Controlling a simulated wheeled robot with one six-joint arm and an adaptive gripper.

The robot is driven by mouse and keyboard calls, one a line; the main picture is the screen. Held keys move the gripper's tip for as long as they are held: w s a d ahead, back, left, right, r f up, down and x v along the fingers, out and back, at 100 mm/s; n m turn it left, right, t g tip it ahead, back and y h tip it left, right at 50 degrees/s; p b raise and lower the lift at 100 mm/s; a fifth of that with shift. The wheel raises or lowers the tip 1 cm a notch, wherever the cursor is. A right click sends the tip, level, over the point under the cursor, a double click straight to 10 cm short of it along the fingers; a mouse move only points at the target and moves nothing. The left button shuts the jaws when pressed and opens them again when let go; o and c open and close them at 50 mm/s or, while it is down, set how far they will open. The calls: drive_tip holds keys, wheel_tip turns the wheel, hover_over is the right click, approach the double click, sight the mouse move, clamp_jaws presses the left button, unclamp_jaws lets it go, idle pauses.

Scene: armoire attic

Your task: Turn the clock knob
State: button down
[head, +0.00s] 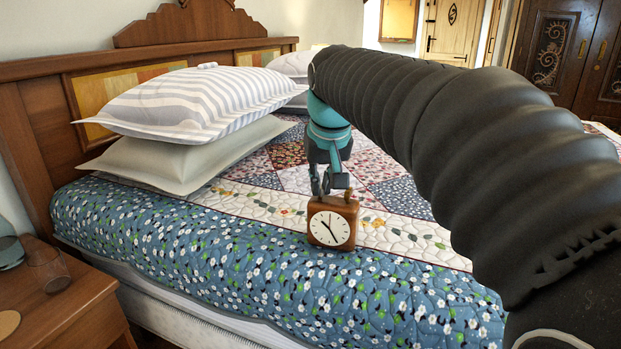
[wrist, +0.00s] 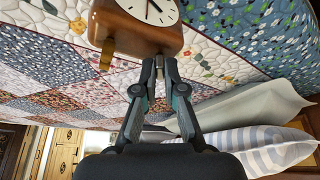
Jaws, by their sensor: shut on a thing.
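The clock (head: 332,222) is a small brown wooden block with a round white face and dark hands. It stands upright near the bed's edge, and shows upside down in the wrist view (wrist: 140,27). A brass-coloured piece (head: 348,194) sticks out of its top, and shows beside the fingers in the wrist view (wrist: 105,53). My gripper (head: 322,190) comes down from above at the top of the clock. In the wrist view its fingertips (wrist: 159,65) are close together against the clock, shut on a small knob that they mostly hide. The brass piece is apart from the fingers.
The clock stands on a flowered blue quilt (head: 230,250). Stacked pillows (head: 190,105) lie at the left by the wooden headboard (head: 45,120). A nightstand (head: 70,300) with a glass (head: 45,268) stands at the front left. The quilt around the clock is clear.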

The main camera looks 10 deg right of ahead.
drive_tip(key=m+h, duration=0.1)
drive_tip(key=m, duration=0.1)
drive_tip(key=m+h+p, duration=0.1)
drive_tip(key=m, duration=0.1)
drive_tip(key=shift+a+m+g, duration=0.2)
drive_tip(key=shift+m+g, duration=0.1)
drive_tip(key=shift+m, duration=0.1)
drive_tip(key=shift+m, duration=0.3)
drive_tip(key=c, duration=1.3)
unclamp_jaws()
drive_tip(key=shift+o, duration=0.2)
drive_tip(key=v, duration=1.2)
drive_tip(key=shift+w, duration=0.15)
